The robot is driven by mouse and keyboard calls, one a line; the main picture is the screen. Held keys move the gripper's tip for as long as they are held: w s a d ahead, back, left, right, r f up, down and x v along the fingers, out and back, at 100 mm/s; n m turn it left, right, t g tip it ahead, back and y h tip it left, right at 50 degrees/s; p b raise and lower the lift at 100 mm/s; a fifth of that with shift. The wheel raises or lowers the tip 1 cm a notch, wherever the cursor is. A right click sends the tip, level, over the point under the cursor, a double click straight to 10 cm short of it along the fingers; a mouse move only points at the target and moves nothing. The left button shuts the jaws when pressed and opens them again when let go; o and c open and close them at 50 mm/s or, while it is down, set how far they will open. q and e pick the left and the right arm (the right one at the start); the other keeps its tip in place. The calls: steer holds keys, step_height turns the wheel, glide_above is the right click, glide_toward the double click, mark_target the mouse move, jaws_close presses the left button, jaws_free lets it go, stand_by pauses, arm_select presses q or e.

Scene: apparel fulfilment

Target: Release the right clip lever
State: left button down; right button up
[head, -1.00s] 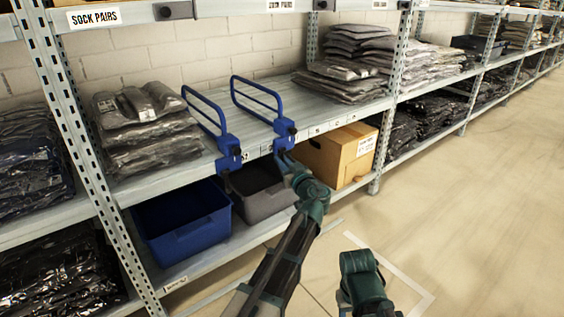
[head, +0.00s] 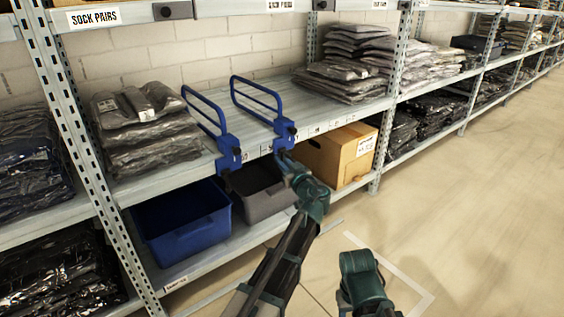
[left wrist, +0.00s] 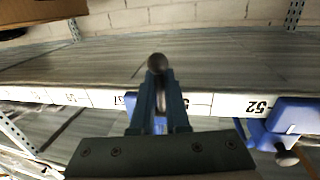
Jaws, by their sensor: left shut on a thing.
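Two blue wire dividers are clamped to the front edge of the middle shelf. The left divider clip (head: 229,152) also shows at the right of the left wrist view (left wrist: 288,117), with its dark knob hanging below. The right divider clip (head: 284,132) is partly hidden by my left gripper. My left gripper (head: 286,163) is just under this clip, shut on its lever. In the left wrist view the dark round lever end (left wrist: 157,64) shows between and beyond the fingertips (left wrist: 158,85). My right arm is at the lower right of the head view; its gripper does not show.
A blue bin (head: 184,222), a grey bin (head: 262,192) and a cardboard box (head: 338,154) stand on the lower shelf, close behind and below my left arm. Bagged garments (head: 143,128) are stacked left of the dividers, and more (head: 345,62) to the right. The board between the dividers is clear.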

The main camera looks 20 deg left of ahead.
arm_select(q)
steer(key=shift+s+d+r+p, duration=0.1)
steer(key=shift+r+p, duration=0.15)
steer(key=shift+p, duration=0.3)
steer(key=shift+s+d+r+n+g+h+p, duration=0.45)
steer(key=shift+g+h+p, duration=1.3)
steer(key=shift+p, duration=2.05)
steer(key=shift+s+d+r+n+g+h+p, duration=0.35)
steer(key=shift+g+h+p, duration=1.4)
steer(key=shift+p, duration=2)
steer(key=shift+s+d+r+n+g+h+p, duration=0.25)
steer(key=shift+d+r+g+h+p, duration=0.35)
steer(key=shift+g+h+p, duration=2.15)
steer(key=shift+s+f+t+y+p, duration=0.1)
steer(key=shift+t+y+p, duration=0.65)
steer(key=shift+t+p, duration=0.45)
steer(key=c, duration=0.9)
jaws_free()
